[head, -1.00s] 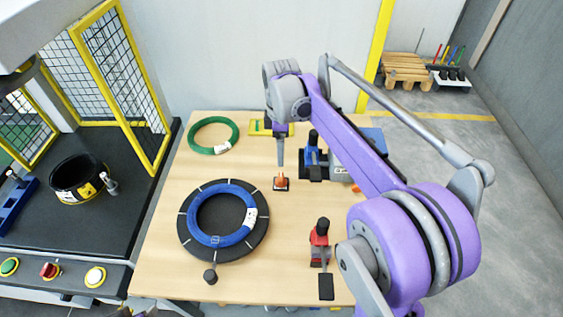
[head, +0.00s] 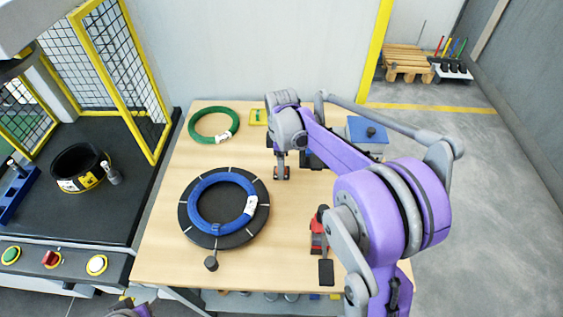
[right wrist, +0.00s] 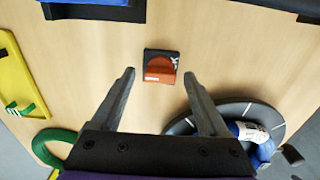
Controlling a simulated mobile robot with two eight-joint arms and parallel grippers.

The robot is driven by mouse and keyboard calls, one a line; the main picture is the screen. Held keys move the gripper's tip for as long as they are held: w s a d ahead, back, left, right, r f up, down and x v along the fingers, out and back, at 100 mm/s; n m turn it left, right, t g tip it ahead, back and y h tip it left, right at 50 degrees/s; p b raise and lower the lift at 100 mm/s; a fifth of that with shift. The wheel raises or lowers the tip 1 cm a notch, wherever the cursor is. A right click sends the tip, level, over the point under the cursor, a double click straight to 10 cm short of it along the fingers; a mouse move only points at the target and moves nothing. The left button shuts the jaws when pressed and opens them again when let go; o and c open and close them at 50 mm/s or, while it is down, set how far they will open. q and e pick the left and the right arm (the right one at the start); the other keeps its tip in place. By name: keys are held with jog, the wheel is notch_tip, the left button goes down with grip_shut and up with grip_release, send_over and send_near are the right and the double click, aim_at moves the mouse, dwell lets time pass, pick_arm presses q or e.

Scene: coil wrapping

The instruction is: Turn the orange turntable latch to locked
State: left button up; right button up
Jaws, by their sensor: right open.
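The orange latch (right wrist: 160,68) sits on a small dark square base on the wooden table, right of the turntable (head: 261,212). In the head view the latch (head: 282,172) is largely hidden by my right gripper. My right gripper (right wrist: 160,75) is open and empty, pointing down above the latch. In the right wrist view the latch shows between the fingertips, with a gap on either side; I cannot tell the height above it. A blue coil (head: 196,210) lies on the black turntable.
A green coil (head: 195,127) lies at the back left beside a yellow tray (head: 258,117). A red and black tool (head: 319,232) stands at the front right. A blue plate (head: 366,130) is at the back right. A fenced black machine (head: 85,215) stands left of the table.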

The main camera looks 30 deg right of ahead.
grip_shut()
jog(key=shift+m, duration=0.3)
jog(key=m+b, duration=0.1)
jog(key=m, duration=0.2)
jog(key=shift+m, duration=0.4)
jog(key=m, duration=0.4)
jog(key=shift+m+b, duration=0.3)
jog(key=m, duration=0.8)
jog(key=shift+m+b, duration=0.3)
jog(key=shift+b, duration=0.1)
jog(key=shift+m, duration=0.3)
